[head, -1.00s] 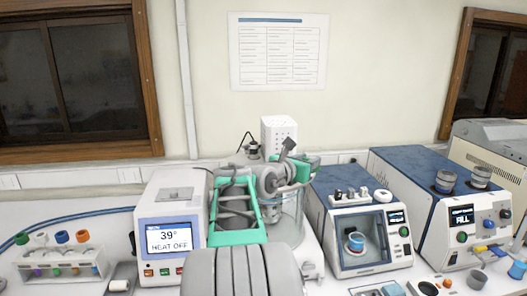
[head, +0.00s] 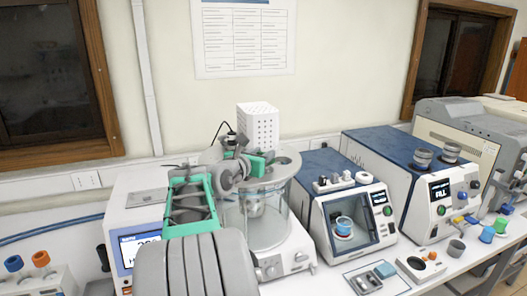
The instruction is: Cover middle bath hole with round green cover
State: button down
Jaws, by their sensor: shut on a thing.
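The bath (head: 262,228) is a clear glass cylinder with a pale round top, on a white base in the middle of the head view. My gripper (head: 240,150) is at the top left of the bath, partly hidden behind my grey and green wrist. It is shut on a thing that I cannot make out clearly. A green piece shows beside the wrist, but I cannot tell whether it is the round green cover or part of my arm. My arm hides much of the bath's top, and I cannot see the middle hole.
A white perforated box (head: 257,121) rises behind the bath. A white heater unit with a display (head: 138,250) stands at left, a blue-topped machine (head: 352,228) close at right.

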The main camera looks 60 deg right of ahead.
jog(key=shift+s+f+b, duration=0.15)
jog(key=shift+f+b, duration=0.35)
jog(key=shift+f, duration=0.45)
jog(key=shift+r, duration=0.1)
jog(key=shift+a+p, duration=0.15)
jog(key=shift+p, duration=0.6)
jog(key=shift+f, duration=0.2)
dwell(0.3)
jog(key=shift+r, duration=0.15)
jog(key=shift+r+p, duration=0.65)
jog(key=shift+p, duration=0.2)
jog(key=shift+r+p, duration=0.1)
jog(key=shift+p, duration=0.3)
jog(key=shift+f+b, duration=0.4)
jog(key=shift+f, duration=0.55)
dwell(0.4)
jog(key=shift+r, duration=0.15)
